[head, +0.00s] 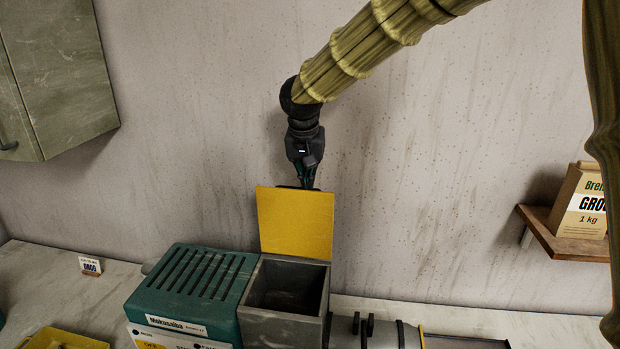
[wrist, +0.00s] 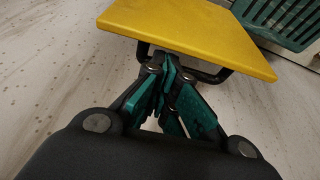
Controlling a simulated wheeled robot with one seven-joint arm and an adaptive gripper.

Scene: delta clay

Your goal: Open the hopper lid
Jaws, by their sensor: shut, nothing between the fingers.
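The yellow hopper lid (head: 295,222) stands upright, raised at the back of the grey hopper (head: 283,318). The hopper's square mouth is uncovered and its inside is dark. My gripper (head: 307,185) is at the lid's top edge, pointing down, partly hidden behind the lid. In the wrist view the lid (wrist: 190,30) fills the top, with a dark bar handle (wrist: 215,74) along its near side. My gripper (wrist: 168,68) is shut there with its fingertips close to the handle. Nothing shows between the fingers; I cannot tell whether they touch the handle.
A teal slotted machine housing (head: 195,280) adjoins the hopper on the left. A grey barrel (head: 375,332) lies to its right. A yellow tray (head: 65,339) and a small sign (head: 90,266) are at left. A wall shelf (head: 560,240) holds a GROG bag (head: 583,203).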

